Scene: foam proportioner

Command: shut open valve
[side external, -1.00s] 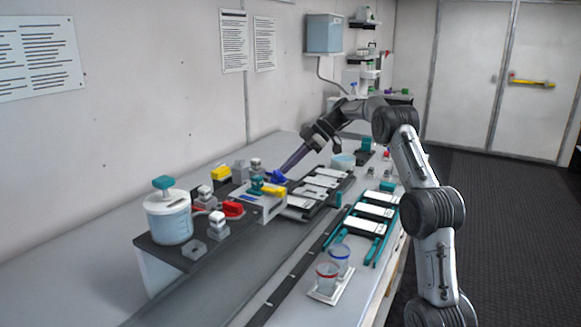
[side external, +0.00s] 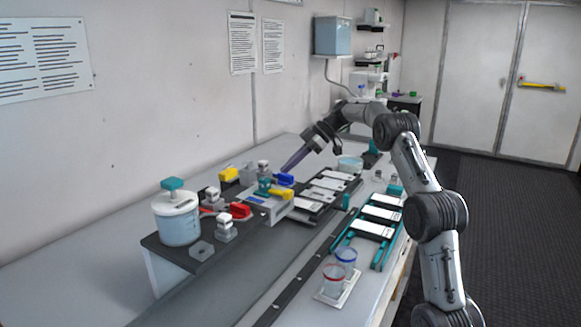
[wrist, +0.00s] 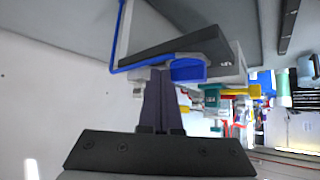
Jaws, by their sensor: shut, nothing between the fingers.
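My gripper (side external: 283,171) is shut and empty, its dark slim fingers pointing down and left. Its tips are close beside the blue valve handle (side external: 284,179); I cannot tell whether they touch. In the wrist view the closed fingertips (wrist: 160,73) lie just left of the blue handle (wrist: 188,70). Other handles on the same bench unit are a yellow one (side external: 228,174) at the back, a yellow one (side external: 281,193) at the front, and a red one (side external: 239,210). Which valve stands open is not clear.
A white tank with a teal cap (side external: 178,218) stands at the near left end. Black racks with white plates (side external: 328,184) lie right of the valves. Two cups (side external: 334,281) stand on a small tray in front. The wall is behind the unit.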

